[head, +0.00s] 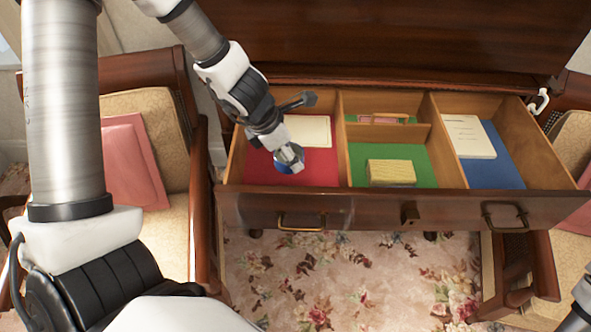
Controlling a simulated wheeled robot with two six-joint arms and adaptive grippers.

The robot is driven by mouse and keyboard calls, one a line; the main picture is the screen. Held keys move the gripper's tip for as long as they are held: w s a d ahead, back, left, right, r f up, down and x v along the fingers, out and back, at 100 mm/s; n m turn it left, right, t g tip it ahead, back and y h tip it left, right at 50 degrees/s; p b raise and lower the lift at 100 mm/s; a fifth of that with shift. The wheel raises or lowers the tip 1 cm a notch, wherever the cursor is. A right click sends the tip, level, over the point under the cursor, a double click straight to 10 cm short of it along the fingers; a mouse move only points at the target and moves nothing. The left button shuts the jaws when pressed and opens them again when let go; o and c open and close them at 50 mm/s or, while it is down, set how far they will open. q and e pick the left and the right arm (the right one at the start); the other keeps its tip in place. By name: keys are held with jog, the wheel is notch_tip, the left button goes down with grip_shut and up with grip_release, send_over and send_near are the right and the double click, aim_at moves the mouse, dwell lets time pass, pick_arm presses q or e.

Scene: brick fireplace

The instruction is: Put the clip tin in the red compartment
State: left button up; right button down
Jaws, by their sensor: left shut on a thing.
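My left gripper (285,152) reaches in from the upper left over the red compartment (300,172) of the open drawer. It is shut on a small round blue and silver thing, seemingly the clip tin (291,158). The tin appears over the red lining, in front of a cream paper or booklet (308,130) lying at the back of that compartment. Whether the tin touches the lining is hard to tell from this angle. My right gripper does not show; only a grey part of my right arm is at the lower right edge.
The drawer has a green compartment (409,156) with a yellow pad (391,172) and a small divided section behind, and a blue compartment (498,169) with a cream notepad (469,137). Wooden dividers and the drawer front (370,212) stand up. Cushioned chairs flank it.

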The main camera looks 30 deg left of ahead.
aim_at(291, 181)
pick_arm(q)
notch_tip(291, 181, down, 10)
jog(key=b, duration=0.9)
jog(key=shift+f, duration=0.15)
jog(key=shift+w+r, duration=0.15)
jog(key=shift+r, duration=0.05)
jog(key=shift+f, duration=0.2)
jog(key=o, duration=1)
jog(key=shift+r, duration=0.1)
jog(key=shift+r, duration=0.3)
jog(key=p+v, duration=1.1)
jog(key=p, duration=0.1)
jog(key=shift+a+r, duration=0.15)
jog(key=shift+r, duration=0.15)
